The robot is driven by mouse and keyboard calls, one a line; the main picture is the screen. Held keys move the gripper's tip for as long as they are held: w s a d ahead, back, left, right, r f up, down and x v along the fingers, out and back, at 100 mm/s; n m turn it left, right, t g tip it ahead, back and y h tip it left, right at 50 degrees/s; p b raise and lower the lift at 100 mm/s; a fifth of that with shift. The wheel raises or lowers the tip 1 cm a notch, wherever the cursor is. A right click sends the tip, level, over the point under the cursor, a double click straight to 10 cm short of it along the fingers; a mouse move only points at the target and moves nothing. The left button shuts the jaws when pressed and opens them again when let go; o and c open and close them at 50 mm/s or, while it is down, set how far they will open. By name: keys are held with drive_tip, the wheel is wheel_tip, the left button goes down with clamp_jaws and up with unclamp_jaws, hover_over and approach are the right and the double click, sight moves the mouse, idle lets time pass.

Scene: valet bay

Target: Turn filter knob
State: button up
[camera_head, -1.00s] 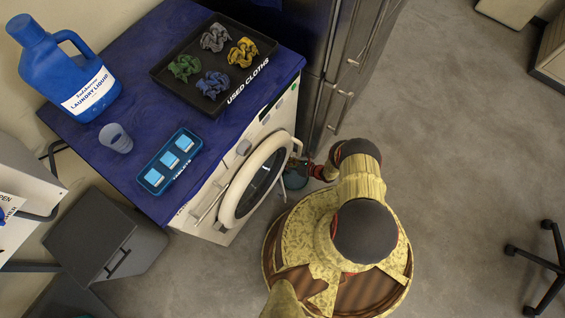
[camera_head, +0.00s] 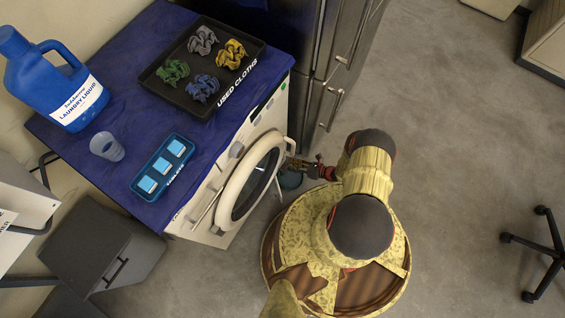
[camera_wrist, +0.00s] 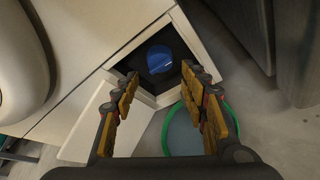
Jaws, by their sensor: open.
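The filter knob (camera_wrist: 160,58) is round and blue, set back in a dark square recess low on the white washing machine (camera_head: 210,192). In the wrist view a white flap (camera_wrist: 83,122) stands open beside the recess. My gripper (camera_wrist: 160,84) is open and empty. Its two fingers point at the recess, one on each side of its opening, and the knob shows between and beyond them, apart from both. In the head view my gripper (camera_head: 300,164) is low near the machine's right front corner; the knob is not visible there.
A bowl with a green rim (camera_wrist: 182,132) sits on the floor below the recess, partly behind the right finger. The round washer door (camera_head: 232,200) is left of my gripper. A tall steel cabinet (camera_head: 325,100) stands close on the right. Open floor (camera_head: 450,110) lies farther right.

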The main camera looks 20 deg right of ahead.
drive_tip(key=shift+v, duration=1.7)
